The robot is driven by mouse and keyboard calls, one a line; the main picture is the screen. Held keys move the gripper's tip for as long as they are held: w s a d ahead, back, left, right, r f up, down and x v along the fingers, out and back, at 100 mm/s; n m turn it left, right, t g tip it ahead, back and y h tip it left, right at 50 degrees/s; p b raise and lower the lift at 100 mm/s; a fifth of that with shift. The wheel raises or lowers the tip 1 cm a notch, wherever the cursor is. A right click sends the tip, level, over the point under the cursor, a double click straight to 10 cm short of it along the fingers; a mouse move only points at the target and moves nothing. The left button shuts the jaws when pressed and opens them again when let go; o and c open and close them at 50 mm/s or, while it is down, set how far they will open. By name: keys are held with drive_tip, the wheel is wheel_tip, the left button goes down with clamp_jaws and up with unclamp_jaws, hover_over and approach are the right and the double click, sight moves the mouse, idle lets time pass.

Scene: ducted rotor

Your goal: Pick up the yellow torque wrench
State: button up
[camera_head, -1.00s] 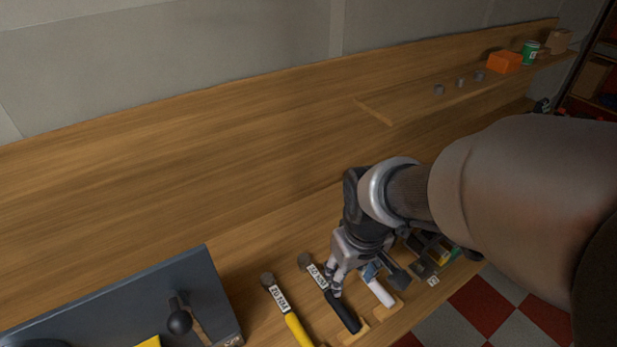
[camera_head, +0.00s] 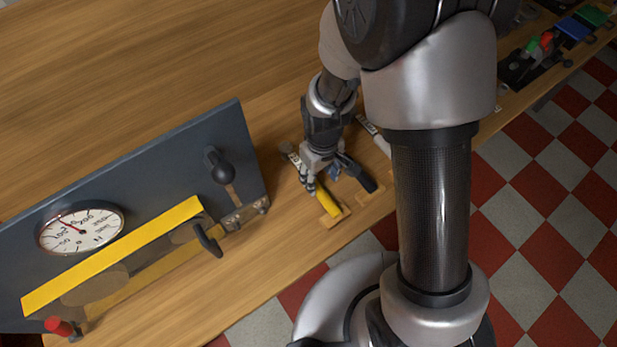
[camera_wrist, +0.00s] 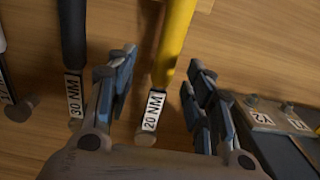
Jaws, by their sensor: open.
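The yellow torque wrench (camera_head: 328,198) lies on the wooden bench with its handle toward the front edge. In the wrist view its yellow handle (camera_wrist: 174,40) points away and its label reads 20 NM. My gripper (camera_head: 318,182) is over its head end; in the wrist view my gripper (camera_wrist: 157,85) is open, with one finger on each side of the wrench. The wrench shows between the fingers, unheld. I cannot tell the exact height of the fingers above it. A black-handled wrench (camera_wrist: 72,35) labelled 30 NM lies just left of the left finger.
A dark panel (camera_head: 140,170) with a dial gauge (camera_head: 80,228) and a yellow bar (camera_head: 115,255) stands left of the wrench. Its edge (camera_wrist: 265,120) is close to the right finger. A white-handled tool (camera_head: 372,132) lies beyond the black wrench (camera_head: 358,172). Bare bench lies behind.

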sight(317, 186)
drive_tip(key=f, duration=0.2)
drive_tip(key=f+b, duration=0.1)
drive_tip(key=f, duration=0.1)
drive_tip(key=f+b, duration=0.1)
drive_tip(key=f, duration=0.1)
drive_tip(key=shift+s+a+f, duration=0.2)
drive_tip(key=shift+a, duration=0.15)
drive_tip(key=shift+r, duration=0.1)
drive_tip(key=shift+c, duration=0.2)
clamp_jaws()
